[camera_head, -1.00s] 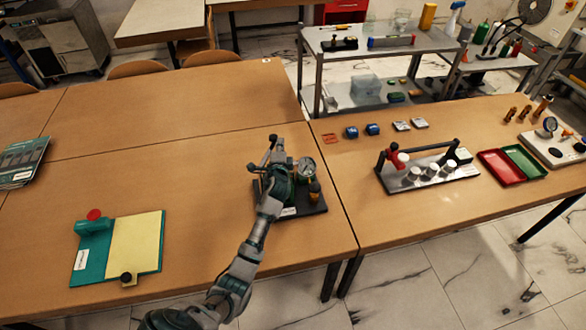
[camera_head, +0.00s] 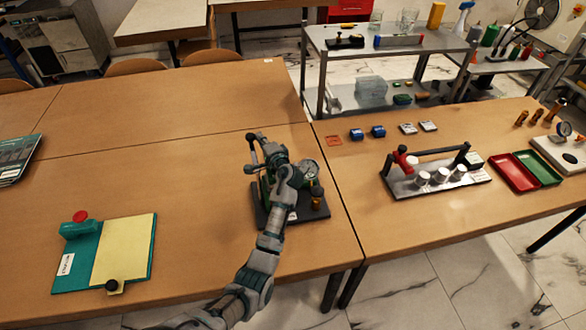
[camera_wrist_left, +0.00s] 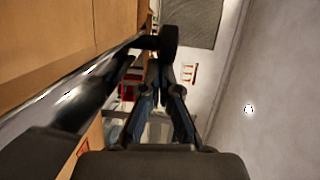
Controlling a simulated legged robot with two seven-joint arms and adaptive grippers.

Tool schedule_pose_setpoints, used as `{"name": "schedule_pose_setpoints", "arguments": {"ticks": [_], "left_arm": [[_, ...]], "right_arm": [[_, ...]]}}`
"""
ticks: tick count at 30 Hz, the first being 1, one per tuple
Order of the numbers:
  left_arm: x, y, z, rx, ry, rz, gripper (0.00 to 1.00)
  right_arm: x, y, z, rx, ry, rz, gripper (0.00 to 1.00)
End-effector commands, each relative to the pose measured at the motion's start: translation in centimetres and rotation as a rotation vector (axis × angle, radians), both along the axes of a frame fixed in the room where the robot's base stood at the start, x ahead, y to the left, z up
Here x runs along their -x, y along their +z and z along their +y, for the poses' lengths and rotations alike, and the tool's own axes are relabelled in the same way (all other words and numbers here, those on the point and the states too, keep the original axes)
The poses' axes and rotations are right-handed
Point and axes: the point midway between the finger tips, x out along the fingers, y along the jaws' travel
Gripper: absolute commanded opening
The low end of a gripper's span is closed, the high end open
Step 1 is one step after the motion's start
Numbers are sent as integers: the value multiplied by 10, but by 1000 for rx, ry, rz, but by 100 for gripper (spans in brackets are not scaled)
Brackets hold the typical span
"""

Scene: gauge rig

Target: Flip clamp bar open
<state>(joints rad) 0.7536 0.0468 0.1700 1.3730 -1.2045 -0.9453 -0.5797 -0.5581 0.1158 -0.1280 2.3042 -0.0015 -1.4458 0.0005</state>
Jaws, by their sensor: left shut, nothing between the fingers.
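The gauge rig stands on a black base (camera_head: 312,213) near the right edge of the front table, with a round dial gauge (camera_head: 308,168) and a brass-coloured part. A bar (camera_head: 251,152) with dark ends shows at its left side. In the left wrist view this metal bar (camera_wrist_left: 95,90) runs diagonally beside my fingers, a black knob at its far end. My left gripper (camera_head: 260,142) is over the rig, close to the bar. In the wrist view its fingers (camera_wrist_left: 162,72) are together and empty, just short of the knob; contact is unclear. My arm hides part of the rig. My right gripper is out of view.
A teal and yellow board (camera_head: 108,255) lies at the left. On the right table stand a fixture with white cylinders (camera_head: 440,178), a red tray (camera_head: 512,172) and a green tray (camera_head: 540,166). The table between board and rig is clear.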

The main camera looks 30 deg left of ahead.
Motion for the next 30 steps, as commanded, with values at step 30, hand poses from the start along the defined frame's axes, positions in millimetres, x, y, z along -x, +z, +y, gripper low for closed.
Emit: {"name": "schedule_pose_setpoints", "arguments": {"ticks": [30], "left_arm": [[37, 5, -62, -5, 2, 1, 0]], "right_arm": [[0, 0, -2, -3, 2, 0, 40]]}}
